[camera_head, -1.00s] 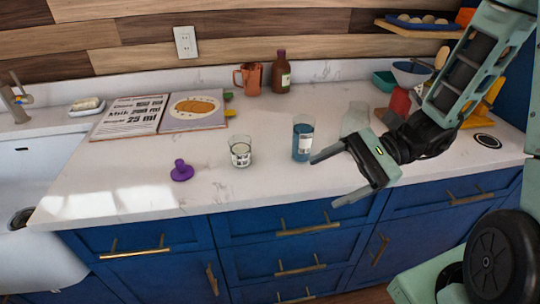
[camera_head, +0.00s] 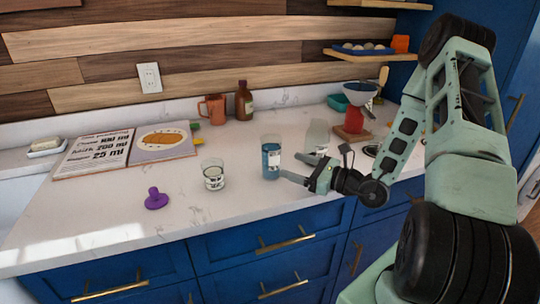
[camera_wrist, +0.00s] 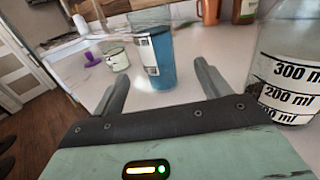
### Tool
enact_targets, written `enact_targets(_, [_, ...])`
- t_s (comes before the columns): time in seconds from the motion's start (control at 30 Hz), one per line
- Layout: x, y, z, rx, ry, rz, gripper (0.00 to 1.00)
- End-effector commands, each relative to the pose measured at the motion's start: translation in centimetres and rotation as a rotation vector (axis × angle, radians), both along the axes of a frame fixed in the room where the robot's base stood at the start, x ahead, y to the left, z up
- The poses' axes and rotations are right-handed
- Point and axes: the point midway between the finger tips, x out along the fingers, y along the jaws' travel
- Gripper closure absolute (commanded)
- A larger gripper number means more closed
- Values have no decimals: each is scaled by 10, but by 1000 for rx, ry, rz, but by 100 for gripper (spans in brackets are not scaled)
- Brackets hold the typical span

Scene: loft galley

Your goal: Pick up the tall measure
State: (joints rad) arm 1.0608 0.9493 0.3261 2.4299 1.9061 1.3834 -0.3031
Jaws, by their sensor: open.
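The tall measure (camera_head: 271,158) is a tall clear glass with blue contents and a white label, upright on the white counter. In the wrist view the tall measure (camera_wrist: 161,62) appears ahead of the gap between my fingers. My gripper (camera_head: 291,166) is open and empty, close to the right of the tall measure, with its fingers pointing left toward it. In the wrist view my gripper (camera_wrist: 162,80) shows both fingers spread, with nothing gripped. The tall measure's far side is hidden.
A short glass (camera_head: 213,175) and a purple stopper-like object (camera_head: 156,198) stand to the left. A clear graduated vessel (camera_head: 317,136) stands just behind my gripper. An orange jug (camera_head: 213,109), a brown bottle (camera_head: 244,101) and an open book (camera_head: 128,149) are farther back. The front counter is clear.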

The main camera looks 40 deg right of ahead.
Motion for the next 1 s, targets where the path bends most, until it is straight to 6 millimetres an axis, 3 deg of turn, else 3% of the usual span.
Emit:
enact_targets(0.2, [34,16,2,-1,-1,4,24])
enact_targets(0.47, [51,25,1,0,0,4,24])
enact_targets(0.7, [81,41,0,-1,-2,4,24])
enact_targets(1.0, [88,44,-2,-1,1,2,24])
